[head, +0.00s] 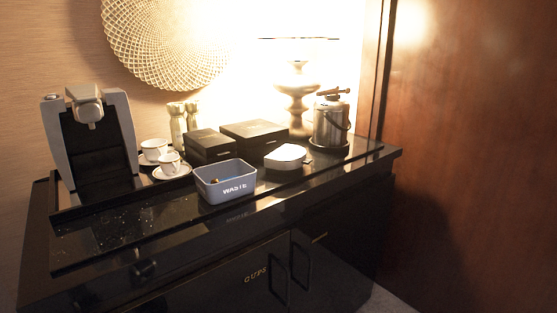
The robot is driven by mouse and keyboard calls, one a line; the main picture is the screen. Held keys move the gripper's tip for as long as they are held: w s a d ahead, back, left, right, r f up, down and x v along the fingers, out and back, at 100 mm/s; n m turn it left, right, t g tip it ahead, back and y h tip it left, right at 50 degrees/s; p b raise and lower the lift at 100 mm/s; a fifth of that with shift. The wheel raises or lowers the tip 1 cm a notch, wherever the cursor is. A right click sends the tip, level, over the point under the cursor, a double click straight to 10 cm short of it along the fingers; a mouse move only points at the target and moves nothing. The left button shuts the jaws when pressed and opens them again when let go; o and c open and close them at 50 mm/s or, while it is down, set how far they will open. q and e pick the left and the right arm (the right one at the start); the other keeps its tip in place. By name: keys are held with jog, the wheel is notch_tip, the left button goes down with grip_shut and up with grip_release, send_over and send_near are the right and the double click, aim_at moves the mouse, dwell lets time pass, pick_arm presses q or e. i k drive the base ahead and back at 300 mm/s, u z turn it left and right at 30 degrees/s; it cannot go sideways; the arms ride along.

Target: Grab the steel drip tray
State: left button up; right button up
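A grey and black coffee machine (125,130) stands upright at the left end of the black counter. Its lower front and base (105,190) are black, and I cannot clearly make out a steel drip tray there or anywhere else in view. Neither of my grippers shows in the head view.
White cups on saucers (172,172) stand right of the machine. A grey-blue WASTE bin (240,187) sits near the front edge. Black boxes (255,132), a white dish (285,156), a metal flask (331,122) and a lamp (298,90) stand farther right.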

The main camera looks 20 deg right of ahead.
aim_at(288, 159)
jog(key=z, duration=2.45)
jog(key=i, duration=1.75)
jog(key=u, duration=1.3)
